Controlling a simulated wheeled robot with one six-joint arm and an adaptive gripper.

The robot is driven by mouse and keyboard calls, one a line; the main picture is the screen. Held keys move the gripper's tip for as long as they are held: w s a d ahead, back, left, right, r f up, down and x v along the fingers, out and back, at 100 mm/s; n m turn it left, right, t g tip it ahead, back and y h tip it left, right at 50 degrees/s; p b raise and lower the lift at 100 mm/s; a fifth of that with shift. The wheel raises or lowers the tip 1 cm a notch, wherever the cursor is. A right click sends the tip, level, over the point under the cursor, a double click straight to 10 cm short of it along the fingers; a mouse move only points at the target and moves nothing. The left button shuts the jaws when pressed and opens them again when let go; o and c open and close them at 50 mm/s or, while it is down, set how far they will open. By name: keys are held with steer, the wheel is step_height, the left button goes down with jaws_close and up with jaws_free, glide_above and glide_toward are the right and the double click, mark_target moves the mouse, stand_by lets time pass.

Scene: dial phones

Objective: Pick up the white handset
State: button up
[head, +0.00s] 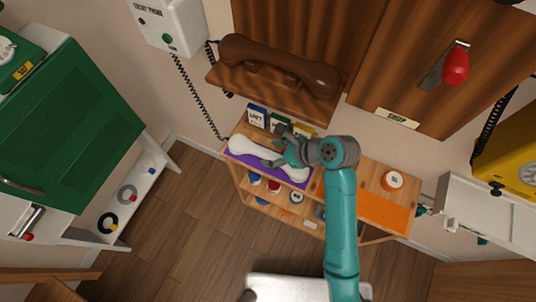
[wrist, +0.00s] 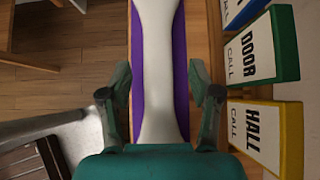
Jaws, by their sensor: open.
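The white handset (head: 246,148) lies lengthwise on a purple mat (head: 268,173) on the wooden shelf. In the wrist view the handset (wrist: 157,50) runs up the middle of the picture, with the purple mat (wrist: 180,75) showing on both sides. My gripper (head: 275,147) is over the handset's middle to right part. Its fingers are open, one on each side of the handset in the wrist view (wrist: 160,85), with gaps to it. The near end of the handset is hidden by my gripper's body. I cannot tell how far the fingertips are above the mat.
Call boxes, including green DOOR (wrist: 262,45) and yellow HALL (wrist: 262,130), stand close beside the handset. A brown handset (head: 280,65) lies on a ledge above.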

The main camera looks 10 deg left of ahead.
mark_target(268, 153)
steer(key=x, duration=0.5)
steer(key=shift+s+a, duration=0.1)
steer(key=shift+r, duration=0.1)
jaws_close()
